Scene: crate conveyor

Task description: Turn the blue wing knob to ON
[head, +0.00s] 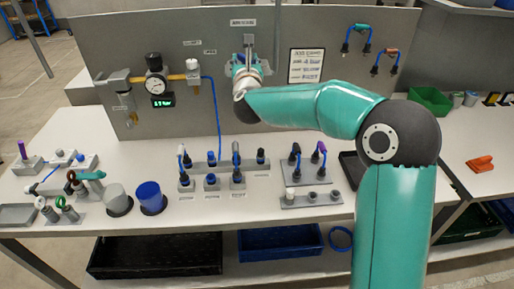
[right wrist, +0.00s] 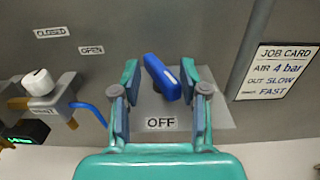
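The blue wing knob (right wrist: 162,77) is on a grey plate on the upright panel, with its wing slanting from upper left to lower right. A label reading OFF (right wrist: 161,123) is below it in the right wrist view. My right gripper (right wrist: 159,88) is open, with one finger on each side of the knob and visible gaps between the fingers and the wing. I cannot see an ON label. My left gripper is not in view.
A job card (head: 306,66) is right of the knob. A gauge (head: 154,84) and a white-capped valve (right wrist: 39,84) with a blue hose are to the left. Connectors (head: 237,172), cups (head: 150,198) and fixtures crowd the bench below. The panel around the knob is mostly clear.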

